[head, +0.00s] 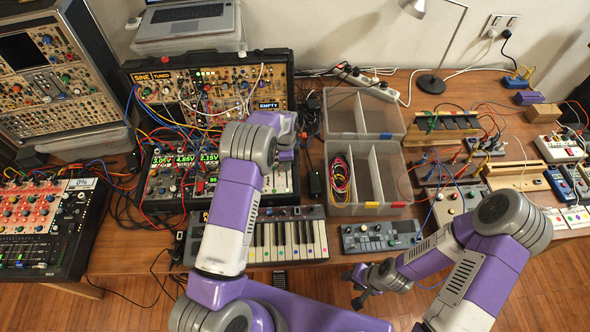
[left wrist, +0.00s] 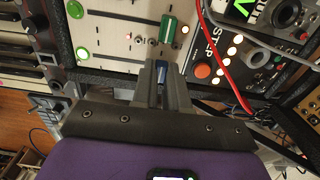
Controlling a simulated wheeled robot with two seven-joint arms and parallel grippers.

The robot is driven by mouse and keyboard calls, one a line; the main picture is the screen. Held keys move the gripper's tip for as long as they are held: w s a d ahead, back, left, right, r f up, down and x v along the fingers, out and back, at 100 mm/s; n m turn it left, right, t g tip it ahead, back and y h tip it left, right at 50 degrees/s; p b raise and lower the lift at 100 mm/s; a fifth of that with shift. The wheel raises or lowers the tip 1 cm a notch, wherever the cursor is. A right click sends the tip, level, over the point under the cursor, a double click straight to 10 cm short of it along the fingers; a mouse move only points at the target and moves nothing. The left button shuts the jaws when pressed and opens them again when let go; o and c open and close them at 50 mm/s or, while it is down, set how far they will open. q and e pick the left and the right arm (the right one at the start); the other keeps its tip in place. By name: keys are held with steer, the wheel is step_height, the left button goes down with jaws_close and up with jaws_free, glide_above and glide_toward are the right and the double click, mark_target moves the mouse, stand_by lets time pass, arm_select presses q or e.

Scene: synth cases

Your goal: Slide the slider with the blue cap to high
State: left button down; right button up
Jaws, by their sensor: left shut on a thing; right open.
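In the left wrist view a blue cap (left wrist: 162,67) sits between the fingertips of my left gripper (left wrist: 162,76), which is shut on it. The cap is on a pale slider panel (left wrist: 117,42). A green slider cap (left wrist: 170,27) stands further up the same panel. In the head view my left wrist is over the right part of the synth case (head: 165,200), and it hides the blue cap and the fingertips. My right gripper (head: 361,288) is open and empty, in front of the table near the small grey box.
A red cable (left wrist: 222,62) runs close to the right of the fingers in the left wrist view. Patch cables (head: 185,130) cross the case behind my left arm. A keyboard (head: 285,238) and a small grey box (head: 380,236) lie at the front edge. Clear trays (head: 366,208) stand to the right.

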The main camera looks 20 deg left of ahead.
arm_select(q)
steer(key=shift+w+a, duration=0.1)
steer(key=shift+w, duration=0.05)
steer(key=c, duration=1.1)
jaws_free()
steer(key=shift+r, duration=0.15)
step_height(320, 180, up, 7)
steer(key=shift+r, duration=0.2)
